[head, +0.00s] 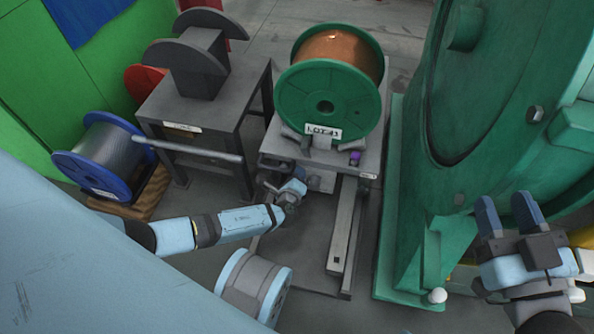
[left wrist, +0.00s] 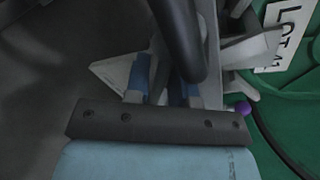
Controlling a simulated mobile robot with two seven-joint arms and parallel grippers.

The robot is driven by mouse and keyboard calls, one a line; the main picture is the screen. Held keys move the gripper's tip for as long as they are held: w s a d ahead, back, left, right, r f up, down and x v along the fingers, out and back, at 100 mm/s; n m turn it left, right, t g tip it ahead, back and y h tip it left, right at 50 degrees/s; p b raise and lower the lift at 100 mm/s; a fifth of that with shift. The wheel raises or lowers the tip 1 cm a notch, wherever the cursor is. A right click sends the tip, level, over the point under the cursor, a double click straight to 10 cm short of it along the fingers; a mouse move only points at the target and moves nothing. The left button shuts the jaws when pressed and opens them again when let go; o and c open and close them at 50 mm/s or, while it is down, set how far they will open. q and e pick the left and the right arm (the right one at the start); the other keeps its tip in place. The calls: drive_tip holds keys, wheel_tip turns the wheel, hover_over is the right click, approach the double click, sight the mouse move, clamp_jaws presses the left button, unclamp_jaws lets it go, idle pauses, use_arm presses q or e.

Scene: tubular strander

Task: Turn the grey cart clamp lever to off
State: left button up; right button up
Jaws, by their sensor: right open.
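The grey cart (head: 269,148) carries a green-flanged spool of copper wire (head: 325,103) with a LOT tag. My left gripper (head: 295,190) is low at the cart's front left corner. In the left wrist view its two blue fingers (left wrist: 165,90) are apart, and a dark grey bar (left wrist: 180,35) crosses in front of the right finger. I cannot tell whether this bar is the clamp lever or whether the fingers grip anything. A purple knob (head: 355,157) sits on the cart's front right; it also shows in the left wrist view (left wrist: 243,108). My right gripper (head: 507,212) is open and empty.
The large green machine (head: 410,240) stands right of the cart. A grey rail (head: 343,230) runs forward from the cart.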

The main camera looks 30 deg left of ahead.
use_arm(q)
drive_tip(key=shift+c, duration=0.2)
clamp_jaws()
drive_tip(key=shift+s+f, duration=0.1)
drive_tip(key=shift+a+f+n+h, duration=0.3)
drive_tip(key=shift+f+n, duration=0.1)
drive_tip(key=shift+n, duration=0.3)
drive_tip(key=shift+a+f+n+t+h, duration=0.15)
drive_tip(key=shift+f+n+t+h, duration=0.3)
drive_tip(key=shift+f+n, duration=1)
drive_tip(key=shift+a+f+n+t+h, duration=0.1)
drive_tip(key=shift+f+n+t+h, duration=0.15)
drive_tip(key=shift+f+n+h, duration=1.05)
drive_tip(key=shift+r+n+y, duration=0.35)
drive_tip(key=shift+n+y, duration=0.3)
drive_tip(key=shift+y, duration=0.1)
